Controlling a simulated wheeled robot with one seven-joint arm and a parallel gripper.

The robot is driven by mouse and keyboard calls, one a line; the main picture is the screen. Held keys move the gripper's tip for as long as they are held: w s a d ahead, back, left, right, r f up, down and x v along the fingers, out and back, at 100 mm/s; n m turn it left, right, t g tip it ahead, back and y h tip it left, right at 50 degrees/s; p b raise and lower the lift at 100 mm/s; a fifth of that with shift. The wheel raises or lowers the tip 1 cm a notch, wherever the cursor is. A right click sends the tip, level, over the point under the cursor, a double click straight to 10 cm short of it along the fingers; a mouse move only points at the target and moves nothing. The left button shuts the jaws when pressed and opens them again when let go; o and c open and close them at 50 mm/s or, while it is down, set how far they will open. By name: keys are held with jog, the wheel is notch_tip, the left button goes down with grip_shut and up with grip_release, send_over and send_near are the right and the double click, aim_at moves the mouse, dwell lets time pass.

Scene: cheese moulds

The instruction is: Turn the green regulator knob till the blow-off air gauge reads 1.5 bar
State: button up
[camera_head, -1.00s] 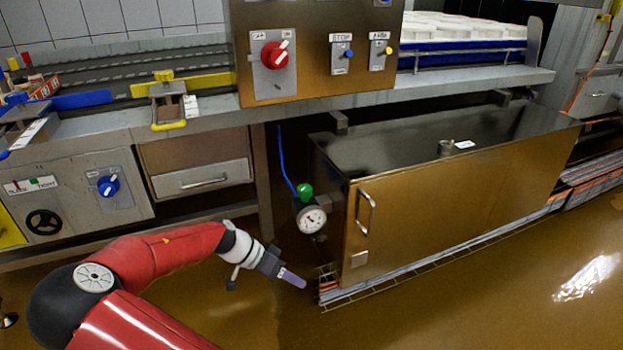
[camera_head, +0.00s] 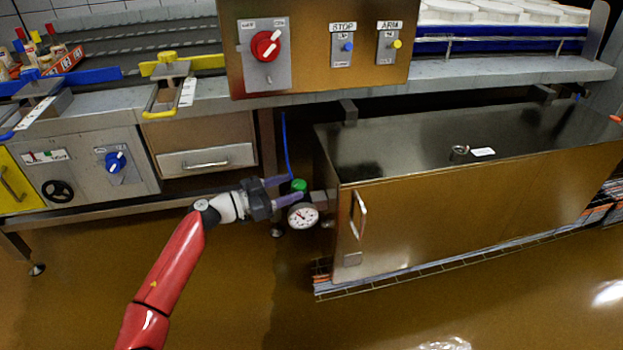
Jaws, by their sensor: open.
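The green regulator knob (camera_head: 299,185) sits on top of the regulator, just left of the brown cabinet's front corner. The round white blow-off air gauge (camera_head: 303,215) is right below it, facing me; its needle is too small to read. My gripper (camera_head: 287,189) is open beside the knob, on its left. Its two purple fingers point right. One finger is at the upper left of the knob, the other passes just below or in front of it. I cannot tell whether either finger touches the knob.
The brown cabinet (camera_head: 450,205) with a vertical handle (camera_head: 358,214) stands close on the right. A blue hose (camera_head: 286,145) rises behind the knob. The steel bench (camera_head: 470,74) overhangs above. A drawer (camera_head: 206,160) is at left. The floor in front is clear.

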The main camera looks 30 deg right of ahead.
aim_at(305, 183)
jog(key=d, duration=0.5)
jog(key=shift+s+d+p, duration=0.2)
jog(key=shift+p, duration=0.1)
jog(key=c, duration=1)
